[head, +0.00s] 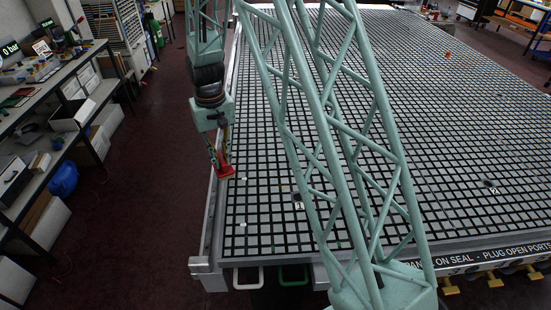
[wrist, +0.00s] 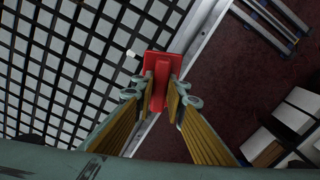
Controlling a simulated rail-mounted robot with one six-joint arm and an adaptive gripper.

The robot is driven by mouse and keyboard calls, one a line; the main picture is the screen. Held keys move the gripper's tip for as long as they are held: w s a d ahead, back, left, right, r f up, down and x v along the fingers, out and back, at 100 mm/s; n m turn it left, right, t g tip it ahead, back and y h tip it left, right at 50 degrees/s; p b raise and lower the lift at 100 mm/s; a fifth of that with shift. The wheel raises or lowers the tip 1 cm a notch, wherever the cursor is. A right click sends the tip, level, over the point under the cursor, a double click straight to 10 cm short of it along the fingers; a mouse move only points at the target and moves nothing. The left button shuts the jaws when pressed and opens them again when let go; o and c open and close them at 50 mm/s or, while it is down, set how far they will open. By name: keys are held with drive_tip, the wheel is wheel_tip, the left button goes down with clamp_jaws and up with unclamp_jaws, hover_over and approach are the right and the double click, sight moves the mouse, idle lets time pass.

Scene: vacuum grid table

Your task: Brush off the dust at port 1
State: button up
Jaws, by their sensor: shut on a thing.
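My gripper (head: 218,161) is shut on a red brush-like tool (head: 226,171) above the left edge strip of the grid table (head: 262,215). In the wrist view, the tool (wrist: 158,64) sits between the fingertips of my gripper (wrist: 168,92), over the boundary of grid and pale rim. Its underside is hidden. A small white spot (wrist: 130,54) lies on the grid left of the tool, apart from it. Small dark fittings with pale labels show on the grid, one near the middle (head: 298,204) and one at right (head: 492,187). I cannot tell which is port 1, and no dust is clear.
Another white spot (head: 243,224) lies near the table's front left. My green lattice structure blocks part of the table. A cluttered shelf bench (head: 60,95) stands at left, with a blue container (head: 63,179) below. Dark red floor (head: 140,190) between bench and table is clear.

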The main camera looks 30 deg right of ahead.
drive_tip(key=s+d+r+m+p, duration=0.4)
drive_tip(key=s+d+m+p, duration=0.3)
drive_tip(key=s+d+m, duration=0.6)
drive_tip(key=shift+s+d+p, duration=0.35)
drive_tip(key=shift+s+p, duration=0.05)
